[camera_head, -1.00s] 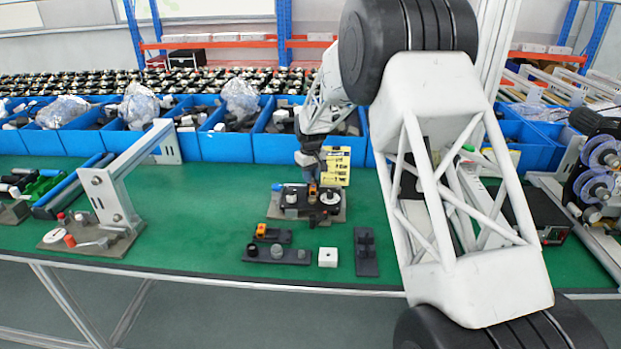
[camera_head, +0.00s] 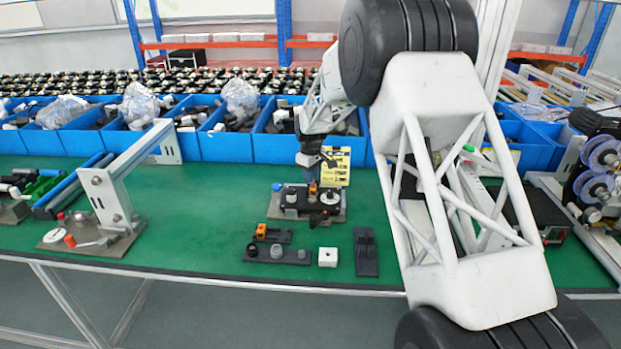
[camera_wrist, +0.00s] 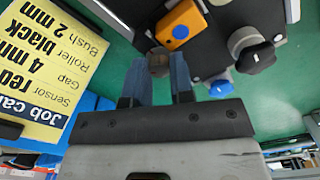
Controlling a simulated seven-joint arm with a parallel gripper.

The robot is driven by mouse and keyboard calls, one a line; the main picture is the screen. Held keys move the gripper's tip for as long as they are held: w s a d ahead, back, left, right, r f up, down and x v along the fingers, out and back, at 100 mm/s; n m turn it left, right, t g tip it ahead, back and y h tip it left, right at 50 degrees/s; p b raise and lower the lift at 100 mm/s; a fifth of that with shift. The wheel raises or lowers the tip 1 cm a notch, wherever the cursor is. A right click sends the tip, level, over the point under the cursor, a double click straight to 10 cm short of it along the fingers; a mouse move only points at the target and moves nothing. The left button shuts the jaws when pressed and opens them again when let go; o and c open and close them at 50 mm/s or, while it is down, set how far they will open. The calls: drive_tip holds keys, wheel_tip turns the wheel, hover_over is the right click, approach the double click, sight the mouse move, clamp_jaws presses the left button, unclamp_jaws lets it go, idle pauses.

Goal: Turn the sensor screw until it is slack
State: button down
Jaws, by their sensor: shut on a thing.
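The fixture (camera_head: 335,217) stands on the green bench, with a grey base plate and a dark body. In the wrist view an orange sensor block (camera_wrist: 181,24) is mounted on the dark plate (camera_wrist: 214,45). A small brownish round screw head (camera_wrist: 158,62) sits beside it, between the blue fingertips. My gripper (camera_wrist: 157,72) is shut on this screw head, pointing down at the fixture. In the head view my gripper (camera_head: 313,177) is over the middle of the fixture, and the screw is too small to make out there.
A yellow job card (camera_head: 337,166) stands behind the fixture; in the wrist view it names sensor red, gap 4 mm. A black knob (camera_wrist: 257,57) and a blue cap (camera_wrist: 221,88) are close to my fingers. Loose parts (camera_head: 277,255) lie in front. Blue bins (camera_head: 225,147) line the back.

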drive_tip(key=n, duration=0.4)
drive_tip(key=shift+n, duration=0.3)
drive_tip(key=shift+r+n, duration=0.1)
drive_tip(key=shift+n, duration=2.1)
drive_tip(key=c, duration=1.1)
unclamp_jaws()
drive_tip(key=shift+m, duration=0.3)
drive_tip(key=m, duration=0.9)
drive_tip(key=shift+m, duration=0.4)
